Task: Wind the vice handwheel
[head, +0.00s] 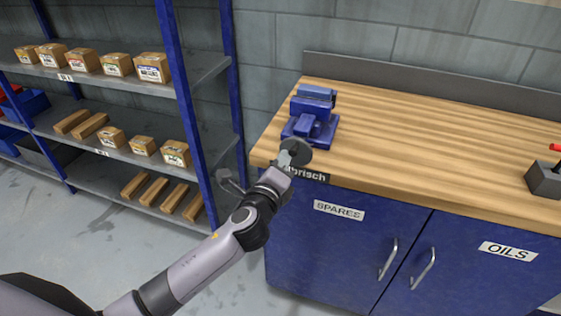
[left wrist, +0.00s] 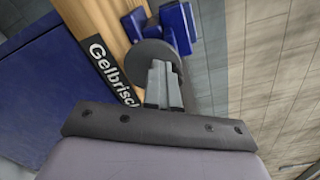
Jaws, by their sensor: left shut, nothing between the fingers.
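The blue vice (head: 312,112) stands on the left end of the wooden workbench (head: 420,140). Its grey round handwheel (head: 296,151) faces the bench's front edge. My left gripper (head: 284,161) is shut and empty, with its fingertips at the handwheel in the head view. In the left wrist view the shut fingers (left wrist: 162,85) overlap the handwheel's disc (left wrist: 153,58), and the blue vice (left wrist: 178,28) shows behind it. I cannot tell whether the fingers touch the wheel. My right gripper is not in view.
Below the bench top is a blue cabinet (head: 345,250) with doors labelled SPARES and OILS. A shelf rack (head: 120,80) with boxes and wooden blocks stands at the left. A dark box with a red part (head: 545,178) sits at the bench's right. The bench middle is clear.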

